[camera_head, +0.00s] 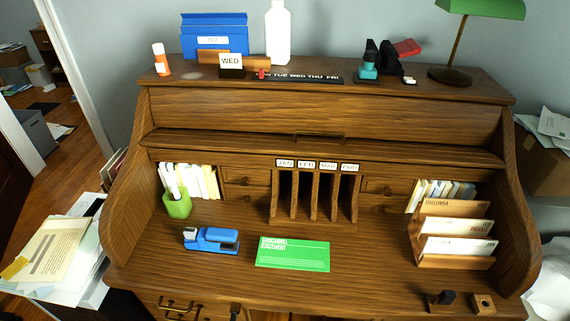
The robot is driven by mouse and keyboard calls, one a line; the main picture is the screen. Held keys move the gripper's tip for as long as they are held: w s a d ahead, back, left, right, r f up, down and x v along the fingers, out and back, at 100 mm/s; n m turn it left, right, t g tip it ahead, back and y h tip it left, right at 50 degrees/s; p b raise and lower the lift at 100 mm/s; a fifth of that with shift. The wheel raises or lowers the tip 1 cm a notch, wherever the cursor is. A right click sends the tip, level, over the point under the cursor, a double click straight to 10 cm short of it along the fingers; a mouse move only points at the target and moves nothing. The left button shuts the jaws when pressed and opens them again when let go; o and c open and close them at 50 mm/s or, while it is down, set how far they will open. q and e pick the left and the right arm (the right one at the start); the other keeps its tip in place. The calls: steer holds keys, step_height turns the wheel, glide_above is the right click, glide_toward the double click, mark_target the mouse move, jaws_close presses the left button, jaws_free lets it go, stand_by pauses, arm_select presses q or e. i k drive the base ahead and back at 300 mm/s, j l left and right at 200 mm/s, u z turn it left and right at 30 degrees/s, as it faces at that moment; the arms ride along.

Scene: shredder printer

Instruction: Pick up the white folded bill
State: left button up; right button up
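A wooden letter rack (455,264) stands at the right of the desk top. It holds a brown piece marked DALLONIA (452,207) at the back and two white paper pieces, a middle one (456,226) and a front one (458,246), upright in its slots. I cannot tell whether either is the white folded bill. A green printed sheet (293,254) lies flat at the middle of the desk.
A blue stapler (211,239) and a green pen cup (178,205) are at the left. Empty upright slots (314,195) stand at the back centre. The desk between sheet and rack is clear.

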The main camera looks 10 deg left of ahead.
mark_target(433, 245)
steer(key=z, duration=1.3)
